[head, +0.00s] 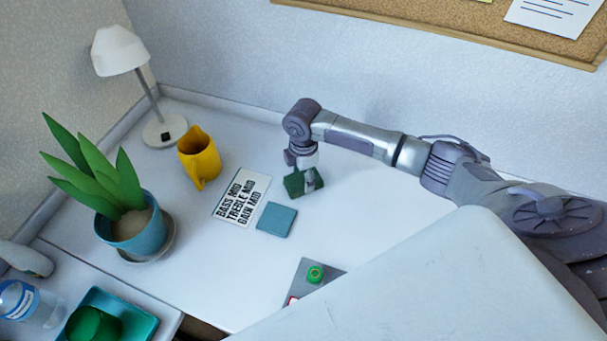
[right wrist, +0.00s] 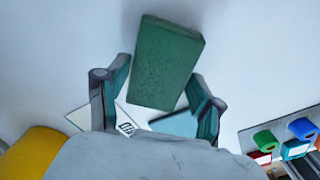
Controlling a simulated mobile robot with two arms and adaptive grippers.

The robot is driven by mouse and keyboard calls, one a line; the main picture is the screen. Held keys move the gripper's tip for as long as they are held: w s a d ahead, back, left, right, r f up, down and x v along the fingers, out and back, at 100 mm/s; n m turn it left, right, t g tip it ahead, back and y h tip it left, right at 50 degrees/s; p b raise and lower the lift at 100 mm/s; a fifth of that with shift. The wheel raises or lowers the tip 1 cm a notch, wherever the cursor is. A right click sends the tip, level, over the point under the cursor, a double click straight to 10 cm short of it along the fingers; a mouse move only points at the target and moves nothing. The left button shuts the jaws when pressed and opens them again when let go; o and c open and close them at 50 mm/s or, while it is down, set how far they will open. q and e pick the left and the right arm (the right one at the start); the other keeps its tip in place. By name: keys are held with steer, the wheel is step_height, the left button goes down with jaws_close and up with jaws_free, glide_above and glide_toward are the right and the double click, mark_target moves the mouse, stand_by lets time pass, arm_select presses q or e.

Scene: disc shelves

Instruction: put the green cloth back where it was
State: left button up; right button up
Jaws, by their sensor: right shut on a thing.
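The green cloth (head: 293,184), a folded, block-like piece, is in my right gripper (head: 304,168) over the white desk. In the right wrist view the cloth (right wrist: 167,62) lies tilted between the two fingers and reaches out past their tips; the right gripper (right wrist: 155,92) is shut on it. Whether the cloth touches the desk is hard to tell. A blue-teal square pad (head: 276,219) lies just below and left of the cloth in the head view, beside a white card with black lettering (head: 242,196). My left gripper is not visible.
A yellow pitcher (head: 200,157), a lamp (head: 121,55) and a potted plant (head: 132,229) stand to the left. A teal tray (head: 148,318) holds a green thing beside a bottle (head: 18,300). A grey plate with a green knob (head: 315,273) is near the front. Desk behind the gripper is clear.

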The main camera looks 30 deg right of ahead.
mark_target(303, 178)
steer(key=o, duration=1.1)
steer(key=shift+f, duration=0.15)
step_height(303, 178, up, 12)
steer(key=shift+r, duration=0.2)
